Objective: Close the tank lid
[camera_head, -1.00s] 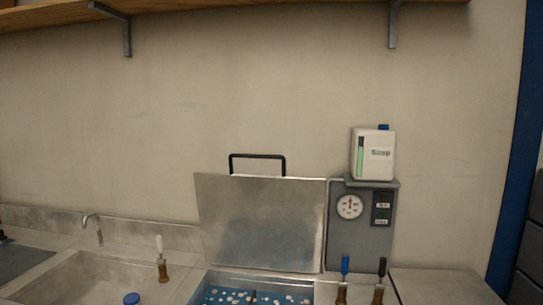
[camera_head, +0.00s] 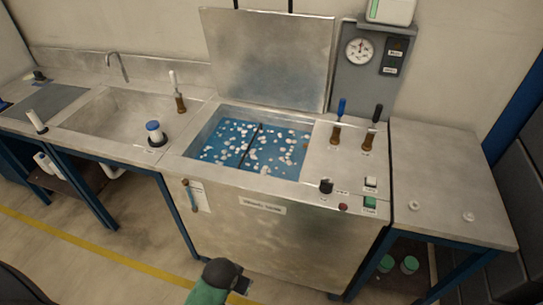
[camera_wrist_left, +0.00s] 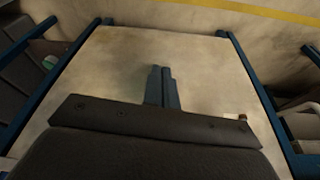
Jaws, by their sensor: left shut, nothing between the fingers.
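The tank lid (camera_head: 268,58) is a flat metal plate standing raised at the back edge of the tank (camera_head: 210,165). The two posts of its black handle (camera_head: 290,5) show at the top edge of the head view; the rest is cut off. The tank is open, with blue liquid and many pale bits inside. My left gripper (camera_wrist_left: 164,72) is shut and empty in the left wrist view, in front of the tank's plain front panel (camera_wrist_left: 200,65) and apart from the lid. My right gripper is in neither view.
A gauge box (camera_head: 352,70) with a white soap container (camera_head: 390,10) stands right of the lid. Two levers (camera_head: 336,132) (camera_head: 370,135) rise right of the tank opening. The floor in front is clear.

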